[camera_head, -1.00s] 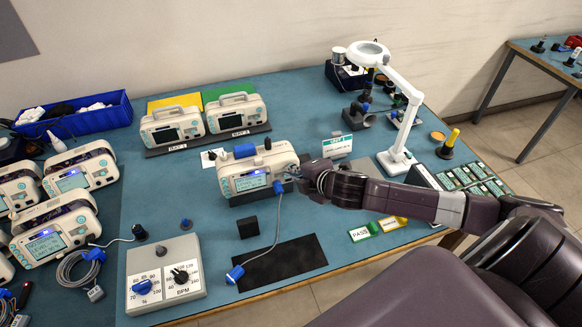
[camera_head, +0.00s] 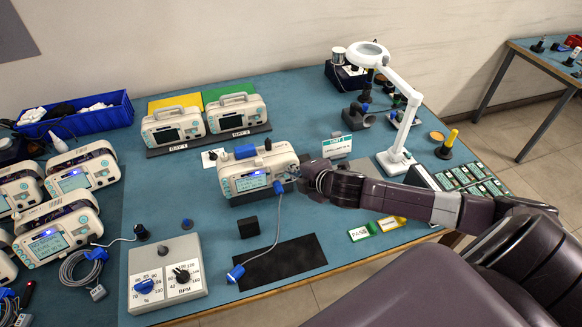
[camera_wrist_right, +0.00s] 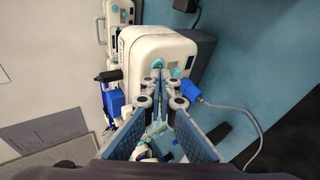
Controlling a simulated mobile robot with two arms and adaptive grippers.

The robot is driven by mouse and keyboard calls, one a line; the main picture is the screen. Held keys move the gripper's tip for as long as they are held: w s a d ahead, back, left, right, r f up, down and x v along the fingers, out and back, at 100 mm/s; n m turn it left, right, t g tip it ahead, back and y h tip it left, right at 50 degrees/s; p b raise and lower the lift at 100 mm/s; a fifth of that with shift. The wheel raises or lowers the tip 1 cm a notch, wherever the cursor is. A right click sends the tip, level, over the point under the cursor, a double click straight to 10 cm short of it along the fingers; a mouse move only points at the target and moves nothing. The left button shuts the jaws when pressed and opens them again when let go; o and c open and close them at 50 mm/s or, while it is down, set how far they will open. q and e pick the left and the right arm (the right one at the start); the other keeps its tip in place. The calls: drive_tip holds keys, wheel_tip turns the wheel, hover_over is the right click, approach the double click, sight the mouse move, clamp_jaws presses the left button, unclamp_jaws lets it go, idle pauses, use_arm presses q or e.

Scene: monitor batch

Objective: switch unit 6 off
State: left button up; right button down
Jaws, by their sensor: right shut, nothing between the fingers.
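A white monitor (camera_head: 257,172) stands on a dark base in the middle of the bench, its screen lit blue. A small sign (camera_head: 337,146) beside it seems to start with UNIT; its number is too small to read surely. My right gripper (camera_head: 308,172) is at the monitor's right side, fingers shut and empty. In the right wrist view its fingertips (camera_wrist_right: 161,90) point at the monitor's end face (camera_wrist_right: 150,48), close to a round teal part (camera_wrist_right: 158,63). I cannot tell whether they touch. A blue plug (camera_wrist_right: 189,90) with a grey cable sits just beside the fingers. My left gripper is out of view.
A simulator box (camera_head: 167,275) with two dials stands front left. More monitors (camera_head: 82,167) crowd the left side, and two (camera_head: 235,113) stand at the back. A white magnifier lamp (camera_head: 398,115) stands behind my right arm.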

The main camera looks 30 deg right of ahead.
drive_tip(key=shift+w+d+r, duration=0.1)
drive_tip(key=shift+w+r, duration=0.05)
drive_tip(key=shift+w, duration=0.1)
idle(0.9)
drive_tip(key=shift+s, duration=0.1)
drive_tip(key=shift+s+a+p, duration=0.2)
drive_tip(key=shift+s+p, duration=0.3)
drive_tip(key=shift+s, duration=0.15)
drive_tip(key=s, duration=0.2)
drive_tip(key=s+a+p, duration=0.1)
drive_tip(key=s, duration=0.1)
drive_tip(key=shift+s+a, duration=0.1)
drive_tip(key=shift+s, duration=0.3)
drive_tip(key=shift+f, duration=0.2)
